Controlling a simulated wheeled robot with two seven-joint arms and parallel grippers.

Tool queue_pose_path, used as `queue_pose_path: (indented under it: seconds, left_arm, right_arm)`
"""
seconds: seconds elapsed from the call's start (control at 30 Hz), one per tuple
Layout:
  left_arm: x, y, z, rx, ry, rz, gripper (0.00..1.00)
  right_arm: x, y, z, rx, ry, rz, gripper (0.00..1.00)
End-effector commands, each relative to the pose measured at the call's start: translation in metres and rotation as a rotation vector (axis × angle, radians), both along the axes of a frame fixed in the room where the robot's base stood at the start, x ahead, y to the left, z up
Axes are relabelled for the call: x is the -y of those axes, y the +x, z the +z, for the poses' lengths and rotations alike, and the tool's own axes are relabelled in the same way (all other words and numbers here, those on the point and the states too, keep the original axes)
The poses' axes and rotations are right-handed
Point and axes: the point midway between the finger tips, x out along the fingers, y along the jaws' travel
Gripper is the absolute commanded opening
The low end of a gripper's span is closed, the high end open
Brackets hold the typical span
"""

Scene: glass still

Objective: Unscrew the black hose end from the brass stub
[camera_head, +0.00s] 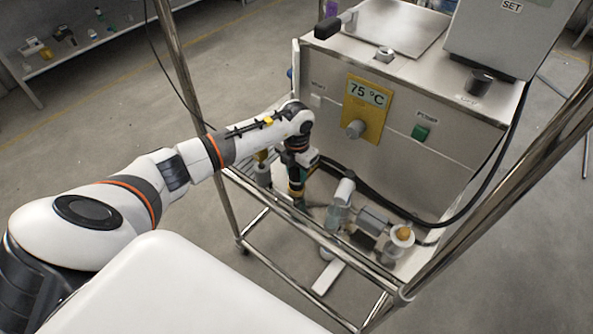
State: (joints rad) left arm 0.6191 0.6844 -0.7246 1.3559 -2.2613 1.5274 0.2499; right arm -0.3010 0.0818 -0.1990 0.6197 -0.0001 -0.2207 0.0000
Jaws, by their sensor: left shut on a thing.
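My left arm reaches in from the left, and its gripper (297,190) points down in front of the steel bath's lower left front. The gripper is shut on the black hose end, which is mostly hidden behind the hand and fingers. The black hose (375,200) runs from there to the right along the bath's foot, then up the right side. I cannot make out the brass stub; the hand covers that part of the front. Whether the hose end is still on the stub cannot be told. My right gripper is not in view.
The steel bath (450,165) has a yellow 75 °C panel (369,108) and a green switch (420,132). Glassware (338,208) and a small cork-topped vessel (401,238) stand right of the gripper. Steel frame posts (190,85) and rails surround the cart. Open floor lies left.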

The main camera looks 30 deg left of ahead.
Motion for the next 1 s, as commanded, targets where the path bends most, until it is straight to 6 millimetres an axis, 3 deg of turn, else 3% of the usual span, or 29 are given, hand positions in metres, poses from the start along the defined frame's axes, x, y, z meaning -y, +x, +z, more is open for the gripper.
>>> queue_pose_path:
  seconds: [0.5, 1.0]
  left_arm:
    - [0.0, 0.0, 0.002, 0.001, -0.001, 0.598, 0.07]
    - [0.001, 0.0, 0.002, 0.001, -0.001, 0.694, 0.07]
  right_arm:
    - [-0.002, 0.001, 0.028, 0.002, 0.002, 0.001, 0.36]
    - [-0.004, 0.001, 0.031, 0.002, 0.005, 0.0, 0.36]
